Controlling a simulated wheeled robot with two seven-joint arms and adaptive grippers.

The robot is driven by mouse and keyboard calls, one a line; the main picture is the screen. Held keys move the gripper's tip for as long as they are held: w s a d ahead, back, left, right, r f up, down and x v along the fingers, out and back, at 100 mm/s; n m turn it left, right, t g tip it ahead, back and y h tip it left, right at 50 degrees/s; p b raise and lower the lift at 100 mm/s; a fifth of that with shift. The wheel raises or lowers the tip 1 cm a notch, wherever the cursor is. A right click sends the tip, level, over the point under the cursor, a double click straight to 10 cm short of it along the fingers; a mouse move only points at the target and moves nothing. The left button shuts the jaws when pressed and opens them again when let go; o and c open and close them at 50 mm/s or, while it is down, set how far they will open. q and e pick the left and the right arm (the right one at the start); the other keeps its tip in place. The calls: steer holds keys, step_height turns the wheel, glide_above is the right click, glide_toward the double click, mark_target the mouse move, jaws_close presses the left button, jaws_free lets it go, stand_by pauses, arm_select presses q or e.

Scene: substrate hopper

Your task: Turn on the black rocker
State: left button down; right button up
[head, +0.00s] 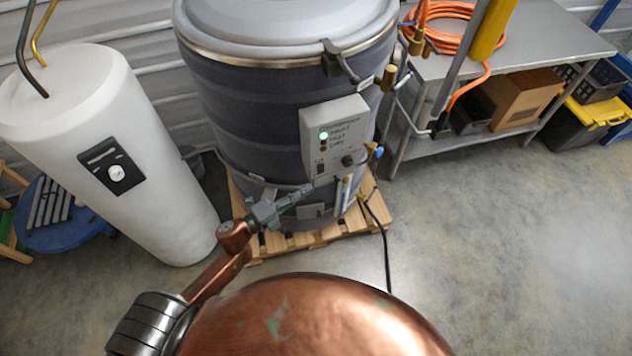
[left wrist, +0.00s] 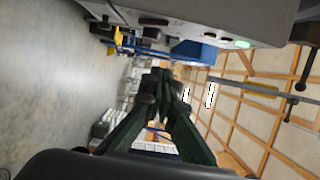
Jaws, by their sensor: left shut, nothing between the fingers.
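The black rocker (head: 320,168) is a small dark switch low on the left of the grey control box (head: 346,112) on the hopper. Its on or off position is too small to tell. A black knob (head: 348,160) sits to its right. A green lamp (head: 323,135) is lit above. My left gripper (head: 307,189) is shut and empty, its tip just below and left of the rocker, apparently apart from it. In the left wrist view, the shut fingers (left wrist: 163,82) point at open space beside the control box (left wrist: 215,14), whose lit lamp (left wrist: 236,43) shows. My right gripper is out of view.
The dark hopper (head: 240,100) stands on a wooden pallet (head: 325,236). A blue-handled valve (head: 376,151) is right of the box. A white tank (head: 150,200) stands at left, and a metal bench (head: 430,66) at right. The floor (head: 500,230) at right is clear.

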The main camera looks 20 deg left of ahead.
arm_select(q)
steer(key=shift+v, duration=1.95)
steer(key=shift+r, duration=0.2)
